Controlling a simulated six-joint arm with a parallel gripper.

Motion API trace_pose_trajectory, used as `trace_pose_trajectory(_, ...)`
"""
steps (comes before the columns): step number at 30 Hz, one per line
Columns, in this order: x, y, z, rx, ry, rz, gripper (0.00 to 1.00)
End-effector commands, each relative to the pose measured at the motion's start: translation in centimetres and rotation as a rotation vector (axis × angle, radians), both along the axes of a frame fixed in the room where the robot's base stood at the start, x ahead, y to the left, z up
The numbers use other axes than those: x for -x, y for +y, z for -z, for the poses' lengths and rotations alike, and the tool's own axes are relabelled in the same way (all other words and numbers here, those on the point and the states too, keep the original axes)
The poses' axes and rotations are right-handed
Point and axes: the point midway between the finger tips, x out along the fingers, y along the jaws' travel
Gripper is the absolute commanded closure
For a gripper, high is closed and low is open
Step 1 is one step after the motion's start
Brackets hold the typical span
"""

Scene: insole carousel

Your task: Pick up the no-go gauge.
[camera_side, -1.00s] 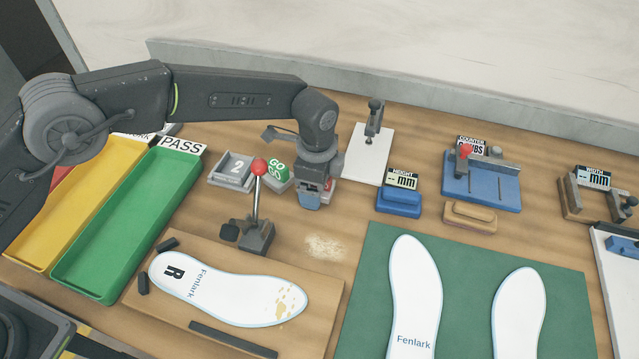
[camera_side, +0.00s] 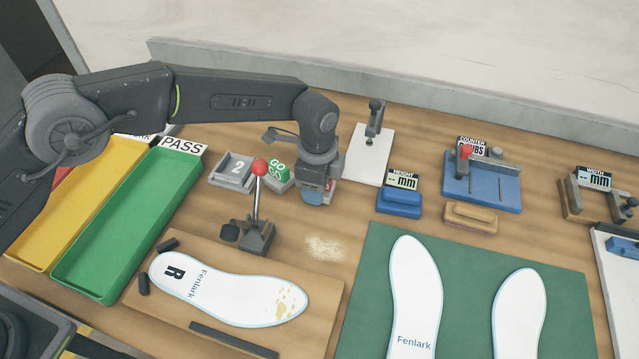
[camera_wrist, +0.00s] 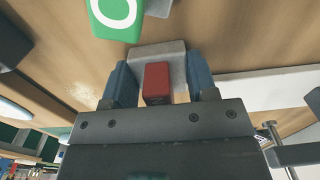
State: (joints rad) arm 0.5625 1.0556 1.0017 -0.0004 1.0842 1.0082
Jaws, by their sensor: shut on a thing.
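The no-go gauge is a grey block with a red part. In the wrist view the no-go gauge (camera_wrist: 157,82) sits between the two blue fingers of my gripper (camera_wrist: 160,85). The fingers are shut on it, one on each side. In the side view my gripper (camera_side: 313,195) points down beside the green go gauge, and only a bit of the red and grey no-go gauge (camera_side: 329,190) shows behind the fingers. Whether it touches the table is hard to tell.
The green go gauge (camera_side: 279,173) stands close to the left of my gripper, beside a grey numbered holder (camera_side: 226,182). A red-knobbed lever (camera_side: 257,205) rises in front. A white plate (camera_side: 360,165) with a stand lies behind right. A blue height display block (camera_side: 399,202) is to the right.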

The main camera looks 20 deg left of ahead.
Motion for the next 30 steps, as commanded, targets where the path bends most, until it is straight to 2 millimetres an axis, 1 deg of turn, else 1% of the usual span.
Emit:
trace_pose_trajectory(5,0.0,0.0,-0.3,0.001,-0.002,0.000,0.75)
trace_pose_trajectory(8,-0.1,0.0,-0.9,0.002,-0.003,0.000,0.75)
trace_pose_trajectory(11,-0.1,0.0,-2.0,0.002,-0.003,0.000,0.75)
trace_pose_trajectory(15,-0.1,-0.1,-4.5,0.003,-0.005,0.000,0.75)
trace_pose_trajectory(18,-0.4,2.4,-5.6,0.001,-0.003,-0.005,0.75)
trace_pose_trajectory(24,-0.8,6.7,-8.1,0.001,-0.003,-0.005,0.75)
trace_pose_trajectory(30,-1.1,9.8,-10.0,0.001,-0.003,-0.003,0.75)
